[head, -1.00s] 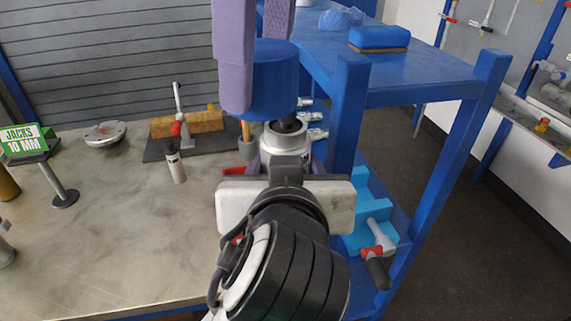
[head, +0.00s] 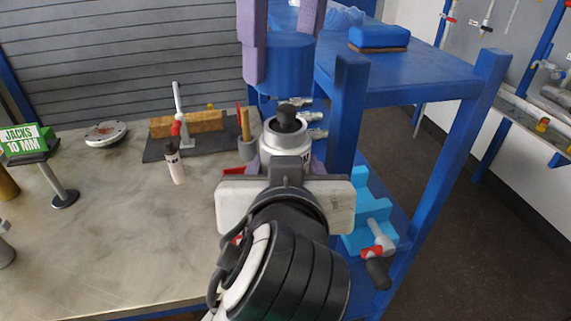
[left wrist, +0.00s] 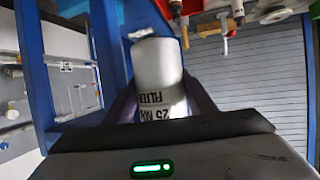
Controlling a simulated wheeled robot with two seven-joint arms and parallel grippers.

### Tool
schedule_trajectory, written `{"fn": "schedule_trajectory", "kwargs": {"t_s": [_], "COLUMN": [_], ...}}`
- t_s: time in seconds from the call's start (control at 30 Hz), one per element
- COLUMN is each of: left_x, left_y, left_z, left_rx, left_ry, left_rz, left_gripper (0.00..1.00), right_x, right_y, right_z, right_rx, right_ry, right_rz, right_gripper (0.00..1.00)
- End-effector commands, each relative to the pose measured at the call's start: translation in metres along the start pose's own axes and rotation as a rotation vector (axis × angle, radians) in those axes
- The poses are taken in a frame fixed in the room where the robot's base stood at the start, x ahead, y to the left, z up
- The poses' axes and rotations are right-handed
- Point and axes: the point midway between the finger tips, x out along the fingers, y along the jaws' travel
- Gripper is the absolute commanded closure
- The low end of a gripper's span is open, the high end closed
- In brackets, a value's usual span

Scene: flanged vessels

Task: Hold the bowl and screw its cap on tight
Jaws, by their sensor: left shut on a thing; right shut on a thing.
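The bowl is a pale metal cylinder with a black neck on top (head: 287,135). It also shows in the left wrist view (left wrist: 157,68), with dark filter lettering on its side. My left gripper (head: 288,157) is shut around the bowl and holds it upright; its wrist hides the lower part. The cap is a plain blue cylinder (head: 286,72). My right gripper (head: 283,52) reaches down from the top with purple fingers shut on the cap. The cap appears just above the black neck and apart from it; exact alignment cannot be told.
A blue frame post (head: 347,110) stands close right of the bowl, with a blue shelf (head: 420,75) beyond it. On the grey bench (head: 130,230) are a small bottle (head: 174,163), a flanged disc (head: 106,133) and a jacks sign (head: 25,140). The bench's middle is clear.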

Motion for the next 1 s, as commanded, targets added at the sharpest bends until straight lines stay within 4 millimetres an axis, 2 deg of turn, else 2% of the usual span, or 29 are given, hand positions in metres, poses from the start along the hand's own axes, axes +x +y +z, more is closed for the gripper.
{"fn": "schedule_trajectory", "kwargs": {"t_s": [0.43,0.8,1.0], "left_x": [-0.001,-0.001,-0.001], "left_y": [0.000,0.000,0.000], "left_z": [-0.002,-0.002,-0.002], "left_rx": [-0.002,-0.001,-0.002], "left_ry": [0.004,0.004,0.004], "left_rz": [0.001,0.001,0.001], "left_gripper": [0.95,0.95,0.95], "right_x": [0.002,0.033,0.040], "right_y": [-0.005,-0.005,-0.005], "right_z": [-0.001,-0.004,-0.005], "right_rx": [0.020,0.020,0.020], "right_ry": [0.001,0.000,0.000], "right_rz": [-0.003,-0.002,-0.002], "right_gripper": [0.70,0.70,0.70]}}
